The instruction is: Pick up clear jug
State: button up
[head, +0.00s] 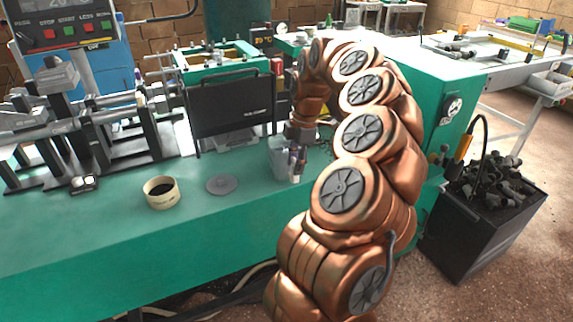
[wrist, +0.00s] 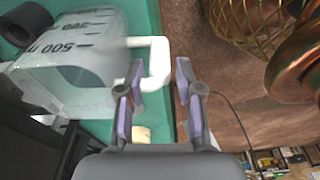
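The clear jug (head: 280,158) stands on the green bench top in the head view, partly hidden by my gripper (head: 297,166). In the wrist view the jug (wrist: 75,65) is a translucent vessel with dark volume marks, one reading 500, at the left. Its white handle (wrist: 160,62) reaches right, to between the fingertips of my gripper (wrist: 161,70). The purple-padded fingers are apart, one on each side of the handle. A gap shows on the right side; whether the left finger touches the handle, I cannot tell.
A round cream tub (head: 161,193) and a flat grey disc (head: 221,184) lie on the bench left of the jug. A black panel with a handle (head: 232,108) stands behind. A dark bin of black parts (head: 490,205) stands at the right. The bench front left is clear.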

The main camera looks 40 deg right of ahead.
aim_at(294, 183)
jog(key=shift+w+a+f, duration=0.1)
jog(key=shift+a+f, duration=0.05)
jog(key=shift+f, duration=1.3)
jog(key=shift+a+f, duration=0.15)
jog(key=shift+f, duration=1.25)
grip_shut()
